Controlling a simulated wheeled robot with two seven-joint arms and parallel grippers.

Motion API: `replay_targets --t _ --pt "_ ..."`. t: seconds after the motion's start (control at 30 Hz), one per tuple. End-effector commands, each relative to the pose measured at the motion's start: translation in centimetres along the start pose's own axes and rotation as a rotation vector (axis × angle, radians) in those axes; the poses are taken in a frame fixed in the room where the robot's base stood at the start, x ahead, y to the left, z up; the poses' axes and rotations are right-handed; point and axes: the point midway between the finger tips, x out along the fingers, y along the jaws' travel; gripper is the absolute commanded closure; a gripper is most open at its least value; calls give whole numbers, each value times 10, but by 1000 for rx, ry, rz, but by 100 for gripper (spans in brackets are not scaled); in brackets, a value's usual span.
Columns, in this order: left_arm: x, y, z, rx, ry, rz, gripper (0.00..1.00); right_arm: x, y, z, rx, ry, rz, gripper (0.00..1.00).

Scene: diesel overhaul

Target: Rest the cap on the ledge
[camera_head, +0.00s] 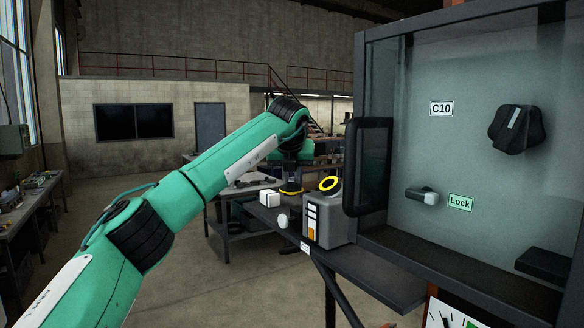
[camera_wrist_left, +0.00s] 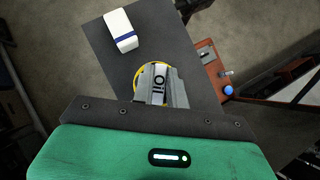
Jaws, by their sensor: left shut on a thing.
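The cap (camera_head: 291,190) is black with a yellow rim and hangs at the end of my left arm in the head view. My left gripper (camera_head: 291,178) is shut on it from above. In the left wrist view the fingers (camera_wrist_left: 161,90) close around the cap's grip, marked "oil", and its yellow rim (camera_wrist_left: 137,83) shows beside them. The dark ledge (camera_head: 266,216) lies beneath the cap; it also shows in the left wrist view (camera_wrist_left: 100,45). I cannot tell whether the cap touches it. My right gripper is not in view.
A glass-fronted cabinet (camera_head: 385,235) with a black handle (camera_head: 350,165) rises further right.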

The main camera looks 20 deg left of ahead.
Motion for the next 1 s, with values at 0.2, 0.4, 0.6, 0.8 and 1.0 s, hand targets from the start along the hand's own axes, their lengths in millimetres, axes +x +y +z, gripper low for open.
replay_targets --t 0.2,0.4,0.6,0.8,1.0 --pt "5 1 0 5 6 8 100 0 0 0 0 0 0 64" --pt "5 1 0 5 6 8 100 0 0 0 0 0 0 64" --pt "7 1 -1 5 6 7 100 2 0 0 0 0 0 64" --pt "14 1 -6 5 6 8 100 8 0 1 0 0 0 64" --pt "20 1 -11 5 6 8 100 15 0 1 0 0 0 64"
